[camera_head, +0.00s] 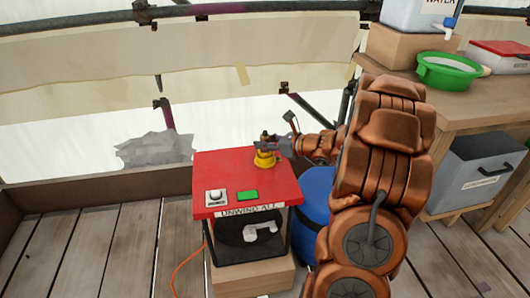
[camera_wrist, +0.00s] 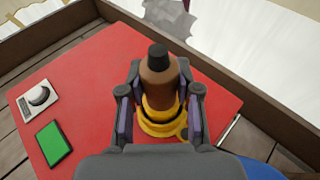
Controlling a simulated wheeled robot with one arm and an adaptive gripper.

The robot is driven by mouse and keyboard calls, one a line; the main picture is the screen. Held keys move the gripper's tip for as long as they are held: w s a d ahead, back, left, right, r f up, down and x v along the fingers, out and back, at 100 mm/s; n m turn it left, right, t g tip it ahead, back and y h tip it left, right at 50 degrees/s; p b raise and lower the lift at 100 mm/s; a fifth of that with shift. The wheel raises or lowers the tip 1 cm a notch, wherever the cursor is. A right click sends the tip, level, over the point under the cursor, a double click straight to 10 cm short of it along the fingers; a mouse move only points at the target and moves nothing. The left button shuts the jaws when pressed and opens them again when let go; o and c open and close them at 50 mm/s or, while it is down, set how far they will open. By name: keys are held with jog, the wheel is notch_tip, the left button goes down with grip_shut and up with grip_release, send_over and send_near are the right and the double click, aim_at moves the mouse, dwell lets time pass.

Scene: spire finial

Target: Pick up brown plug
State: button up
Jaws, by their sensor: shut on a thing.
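The brown plug (camera_wrist: 158,80) is upright, with a dark top, between the two fingers of my gripper (camera_wrist: 160,108) in the wrist view. My gripper is shut on it. The plug's lower end meets a yellow ring-shaped socket (camera_wrist: 162,122) on the red box top (camera_wrist: 90,85); I cannot tell whether it is seated in it or just above. In the head view, my gripper (camera_head: 270,143) is over the yellow socket (camera_head: 264,160) on the red box (camera_head: 235,180), and the plug is small and partly hidden by the fingers.
The red top carries a green button (camera_head: 247,195) and a knob on a white plate (camera_head: 216,197). A blue barrel (camera_head: 312,200) stands right of the box. A wooden bench (camera_head: 480,110) holds a green basin (camera_head: 448,72). An orange cable (camera_head: 187,262) runs left across the plank floor.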

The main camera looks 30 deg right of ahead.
aim_at(265, 135)
grip_shut()
jog(key=shift+r+p, duration=0.4)
jog(key=shift+r, duration=0.5)
notch_tip(265, 135, up, 2)
jog(key=shift+r+p, duration=0.1)
jog(key=shift+p, duration=0.35)
jog(key=s+a+b, duration=0.6)
jog(key=s+a, duration=0.2)
jog(key=s, duration=0.5)
jog(key=shift+s+r, duration=0.25)
jog(key=shift+r, duration=0.15)
jog(key=shift+w+a+b, duration=0.1)
jog(key=shift+a+b, duration=0.05)
jog(key=shift+b, duration=0.15)
